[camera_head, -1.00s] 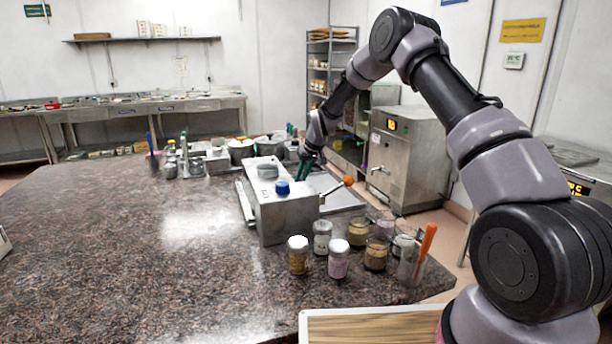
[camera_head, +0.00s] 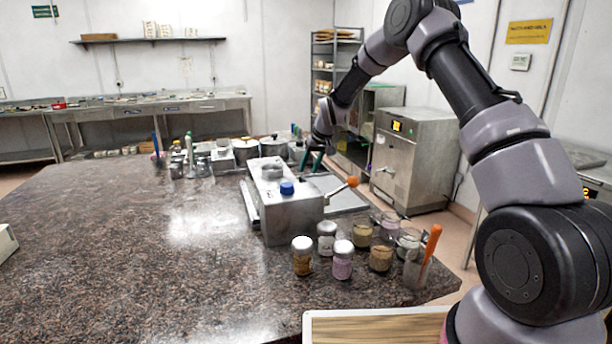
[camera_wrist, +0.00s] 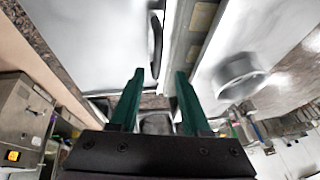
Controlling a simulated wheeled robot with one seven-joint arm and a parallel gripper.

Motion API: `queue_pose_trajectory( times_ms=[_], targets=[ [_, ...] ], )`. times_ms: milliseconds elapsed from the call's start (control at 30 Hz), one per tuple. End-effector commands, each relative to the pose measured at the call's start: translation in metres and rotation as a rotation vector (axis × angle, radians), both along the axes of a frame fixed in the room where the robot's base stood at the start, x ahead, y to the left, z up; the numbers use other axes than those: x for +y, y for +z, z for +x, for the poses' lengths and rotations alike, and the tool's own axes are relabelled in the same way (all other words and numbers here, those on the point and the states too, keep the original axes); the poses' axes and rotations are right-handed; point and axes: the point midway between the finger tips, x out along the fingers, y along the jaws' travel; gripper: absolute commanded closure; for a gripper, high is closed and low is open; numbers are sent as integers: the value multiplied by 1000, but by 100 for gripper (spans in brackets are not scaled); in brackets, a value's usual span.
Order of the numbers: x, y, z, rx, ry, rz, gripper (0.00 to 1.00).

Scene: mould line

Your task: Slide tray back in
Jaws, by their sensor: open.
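A flat grey metal tray (camera_head: 346,198) lies at the right side of a metal box-shaped machine (camera_head: 292,218) on the stone counter. The machine has a blue cap on top and a lever with an orange knob at its right. In the wrist view a broad pale metal plate (camera_wrist: 90,40), which looks like the tray, fills the upper left, with a dark curved handle at its edge. My gripper (camera_head: 314,160) is behind the machine in the head view. In the wrist view its green fingers (camera_wrist: 159,76) are apart and nothing shows held. Contact with the tray cannot be told.
Several jars (camera_head: 342,262) and a cup with an orange-handled tool (camera_head: 424,258) stand in front of the machine. Pots (camera_head: 246,150) and bottles stand behind it. A wood-topped board (camera_head: 380,328) is at the near edge.

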Motion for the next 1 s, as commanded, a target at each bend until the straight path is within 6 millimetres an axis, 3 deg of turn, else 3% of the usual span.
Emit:
queue_pose_trajectory(
  times_ms=[100,300,800,867,1000],
  targets=[
    [-7,24,-8,-1,0,0,53],
    [-15,49,-17,1,1,1,53],
    [-19,60,-22,-1,-1,0,53],
    [-23,71,-25,-6,-9,-2,53],
    [-46,120,-48,-25,-51,-13,53]
  ],
)
